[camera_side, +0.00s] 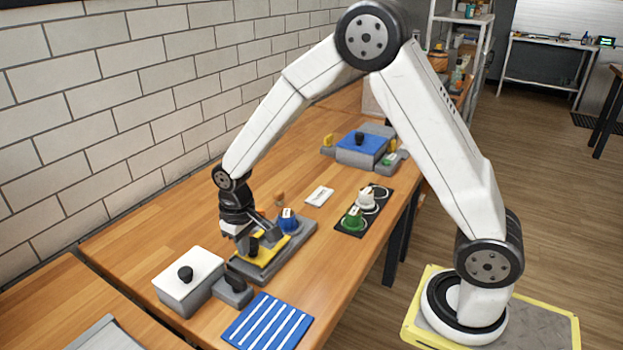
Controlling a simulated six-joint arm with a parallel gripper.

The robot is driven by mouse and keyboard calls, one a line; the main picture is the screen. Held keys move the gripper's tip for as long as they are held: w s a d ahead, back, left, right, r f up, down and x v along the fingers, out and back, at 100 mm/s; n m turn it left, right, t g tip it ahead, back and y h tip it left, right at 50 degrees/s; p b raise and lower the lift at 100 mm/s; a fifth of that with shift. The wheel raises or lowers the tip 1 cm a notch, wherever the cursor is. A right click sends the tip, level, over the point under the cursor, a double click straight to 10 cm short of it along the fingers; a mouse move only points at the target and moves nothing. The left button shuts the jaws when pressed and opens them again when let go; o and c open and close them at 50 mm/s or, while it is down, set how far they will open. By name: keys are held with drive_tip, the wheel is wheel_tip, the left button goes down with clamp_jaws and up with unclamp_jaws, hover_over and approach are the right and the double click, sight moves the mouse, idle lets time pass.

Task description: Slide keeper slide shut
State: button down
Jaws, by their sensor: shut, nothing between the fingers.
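A yellow slide plate (272,250) lies on a grey base (303,238) near the wall side of the wooden table; I take it for the keeper slide. A black knob (252,246) stands on the yellow plate. My gripper (258,236) is shut and empty, pointing down right at the plate and knob. I cannot tell whether it touches the knob. A blue piece with a white label (289,221) sits at the far end of the grey base. The gripper hides part of the plate, and how far the slide is open is unclear.
A white-lidded box (189,278) and a small grey block with a black knob (232,289) stand close in front. A blue striped mat (267,322) lies nearer. A black tray (364,211) with green and white pieces and a blue-topped box (361,149) stand farther back.

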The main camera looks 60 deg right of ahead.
sight(261, 247)
drive_tip(key=shift+d, duration=3.5)
drive_tip(key=shift+a, duration=0.2)
drive_tip(key=shift+a, duration=0.5)
drive_tip(key=shift+a, duration=0.1)
drive_tip(key=shift+r, duration=0.2)
wheel_tip(261, 247, up, 7)
drive_tip(key=shift+f, duration=0.15)
idle(0.7)
idle(0.3)
drive_tip(key=s+a+f+t, duration=0.1)
drive_tip(key=s+f+t, duration=0.1)
drive_tip(key=s, duration=1.2)
drive_tip(key=shift+s+a+f+t, duration=0.2)
drive_tip(key=shift+a+f+t, duration=0.1)
drive_tip(key=shift+f, duration=0.15)
